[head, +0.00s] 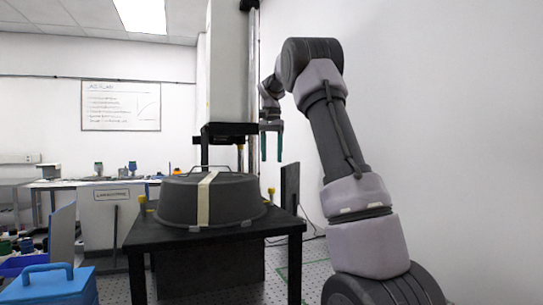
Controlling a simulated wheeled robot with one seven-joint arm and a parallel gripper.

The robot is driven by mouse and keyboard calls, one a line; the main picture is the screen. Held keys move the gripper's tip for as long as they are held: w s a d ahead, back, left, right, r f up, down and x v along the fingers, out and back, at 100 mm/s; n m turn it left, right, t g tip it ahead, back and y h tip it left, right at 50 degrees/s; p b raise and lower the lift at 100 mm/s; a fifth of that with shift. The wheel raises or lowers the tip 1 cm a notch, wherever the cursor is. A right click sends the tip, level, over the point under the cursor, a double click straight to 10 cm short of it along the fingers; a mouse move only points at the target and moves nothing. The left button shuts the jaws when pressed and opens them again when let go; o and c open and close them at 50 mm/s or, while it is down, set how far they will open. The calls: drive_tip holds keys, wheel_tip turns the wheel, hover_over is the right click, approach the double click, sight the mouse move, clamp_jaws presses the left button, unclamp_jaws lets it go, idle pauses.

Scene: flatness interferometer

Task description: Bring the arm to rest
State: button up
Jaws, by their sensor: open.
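My arm rises at the right side of the head view and bends over at the top. My gripper (272,146) hangs from its end with the fingers pointing down. The two greenish fingers are apart, with nothing seen between them. The gripper appears in front of the tall column's lower right side, above and to the right of a dark round lidded tub. How far it is from the column in depth I cannot tell.
The dark tub (235,200) with a pale strap stands on a black table (190,238). A tall white column (228,70) rises behind it. A blue box (48,285) is at lower left. Benches with small items stand further back left. The right wall is bare.

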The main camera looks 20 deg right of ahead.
drive_tip(key=s+a+r+n+t+y, duration=0.1)
drive_tip(key=s+a+r+t, duration=0.1)
drive_tip(key=s, duration=0.6)
drive_tip(key=s+a+r+n+t, duration=0.1)
drive_tip(key=s+a+n, duration=0.15)
drive_tip(key=s, duration=0.65)
drive_tip(key=s+a+f+t, duration=0.2)
drive_tip(key=s+f, duration=0.2)
drive_tip(key=s, duration=0.4)
drive_tip(key=s+a+f+n+t+y, duration=0.1)
drive_tip(key=s+a+f+t, duration=0.1)
drive_tip(key=s, duration=0.6)
wheel_tip(320, 180, down, 2)
drive_tip(key=shift+s+a+f, duration=0.1)
drive_tip(key=shift+s+a, duration=0.25)
drive_tip(key=shift+a, duration=0.5)
drive_tip(key=shift+n, duration=0.25)
